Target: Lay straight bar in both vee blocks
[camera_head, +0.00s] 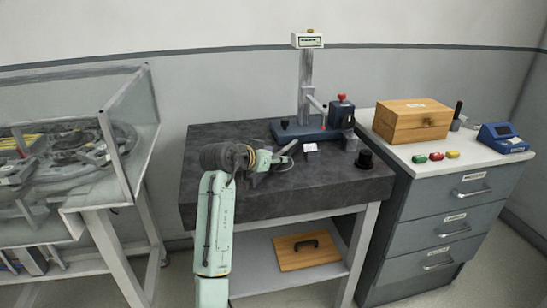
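My arm reaches up over the dark stone slab (215,200), and my gripper (284,158) is low over the middle of the slab, pointing right. A small pale grey elongated shape shows at its fingers. It may be part of the fingers or the straight bar; I cannot tell which. Whether the fingers are open or shut is too small to see. I cannot clearly make out either vee block; small dark shapes under and beside the gripper are partly hidden by my arm.
A height gauge stand (306,85) with a blue base stands at the slab's back. A drawer cabinet (440,215) with a wooden box (412,122) stands right. A glass-sided case (75,150) stands left.

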